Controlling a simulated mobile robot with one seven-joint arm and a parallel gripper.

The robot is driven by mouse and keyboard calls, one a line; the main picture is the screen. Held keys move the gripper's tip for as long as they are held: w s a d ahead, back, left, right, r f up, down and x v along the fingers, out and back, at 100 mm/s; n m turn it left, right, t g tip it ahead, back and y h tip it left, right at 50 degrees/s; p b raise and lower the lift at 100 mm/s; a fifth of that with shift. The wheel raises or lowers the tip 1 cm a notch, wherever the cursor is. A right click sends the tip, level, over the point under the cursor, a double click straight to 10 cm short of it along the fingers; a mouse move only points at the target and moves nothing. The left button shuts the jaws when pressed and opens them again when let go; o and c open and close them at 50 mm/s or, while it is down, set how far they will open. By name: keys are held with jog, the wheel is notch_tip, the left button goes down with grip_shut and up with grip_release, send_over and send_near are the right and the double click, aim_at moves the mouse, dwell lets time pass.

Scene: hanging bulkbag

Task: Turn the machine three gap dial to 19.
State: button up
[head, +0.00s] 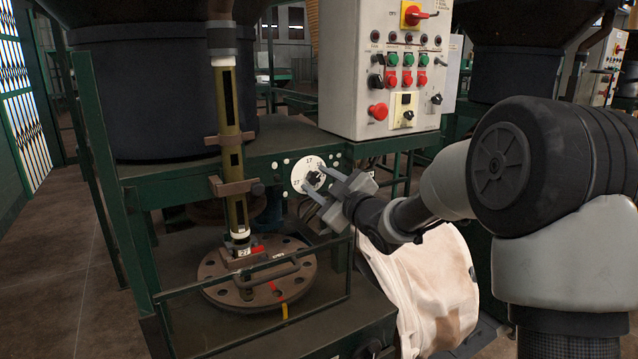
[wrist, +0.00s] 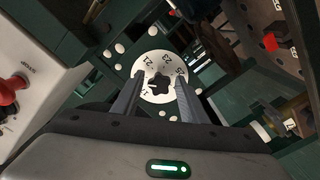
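A white round gap dial (head: 300,177) with printed numbers and a black knob (head: 313,178) at its middle is on the green machine frame. The dial also shows in the wrist view (wrist: 152,63), with its knob (wrist: 160,84). My gripper (head: 311,177) is open in front of the dial. In the wrist view its two fingers (wrist: 160,80) lie either side of the knob with gaps on both sides. I cannot tell whether the tips touch the dial face.
A control box (head: 347,75) with buttons and a red switch hangs above the dial. A vertical post (head: 231,130) and a round flanged plate (head: 225,285) stand to the left, behind a green rail. A pale bulk bag (head: 430,285) hangs below my arm.

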jog(key=shift+o, duration=0.3)
jog(key=p+v, duration=0.1)
jog(key=v, duration=1.6)
jog(key=shift+s, duration=0.2)
jog(key=shift+d, duration=0.15)
